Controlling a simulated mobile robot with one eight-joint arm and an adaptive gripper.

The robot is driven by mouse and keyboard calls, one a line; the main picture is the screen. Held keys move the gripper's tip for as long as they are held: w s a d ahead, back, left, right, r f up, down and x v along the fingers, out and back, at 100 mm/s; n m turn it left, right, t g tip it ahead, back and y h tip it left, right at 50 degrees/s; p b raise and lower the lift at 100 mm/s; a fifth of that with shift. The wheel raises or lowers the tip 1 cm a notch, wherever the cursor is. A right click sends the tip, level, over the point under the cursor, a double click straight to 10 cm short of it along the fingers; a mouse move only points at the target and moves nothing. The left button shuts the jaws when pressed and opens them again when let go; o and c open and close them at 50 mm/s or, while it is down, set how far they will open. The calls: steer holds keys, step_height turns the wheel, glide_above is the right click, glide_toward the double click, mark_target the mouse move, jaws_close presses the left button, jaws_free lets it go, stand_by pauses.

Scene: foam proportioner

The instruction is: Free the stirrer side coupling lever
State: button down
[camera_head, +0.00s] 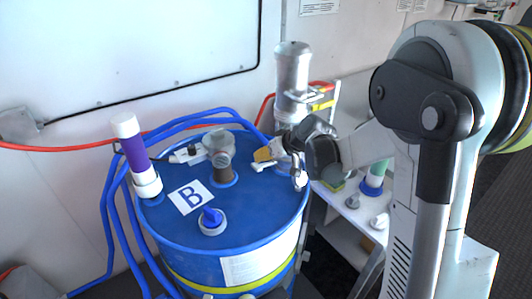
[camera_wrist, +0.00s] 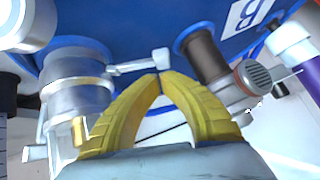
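A silver coupling (camera_wrist: 75,85) with light lever arms stands at the left in the wrist view. One lever (camera_wrist: 140,66) reaches right from it and ends in a small block just beyond my fingertips. Another lever end (camera_wrist: 36,152) sticks out at its lower left. I cannot tell which one is the stirrer side lever. My gripper (camera_wrist: 159,74) has its two yellow fingers together at the tips, with nothing visible between them; contact with the lever is unclear. In the head view my gripper (camera_head: 262,155) is above the blue drum's lid, beside a pale lever (camera_head: 264,167); my wrist hides much of the coupling.
The blue drum (camera_head: 255,215) carries a brown pipe fitting (camera_head: 221,160), a purple and white tube (camera_head: 134,150), a blue plug (camera_head: 211,219) and a "B" label (camera_head: 190,197). A tall silver cylinder (camera_head: 292,72) stands behind. Blue hoses (camera_head: 112,215) run around the left.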

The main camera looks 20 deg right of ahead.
steer(key=shift+a+f, duration=0.1)
steer(key=shift+f, duration=0.3)
steer(key=shift+s+a+f+b, duration=0.1)
steer(key=shift+a+f+b, duration=0.15)
steer(key=shift+f+b, duration=0.5)
steer(key=shift+r+p, duration=0.2)
steer(key=shift+p, duration=0.1)
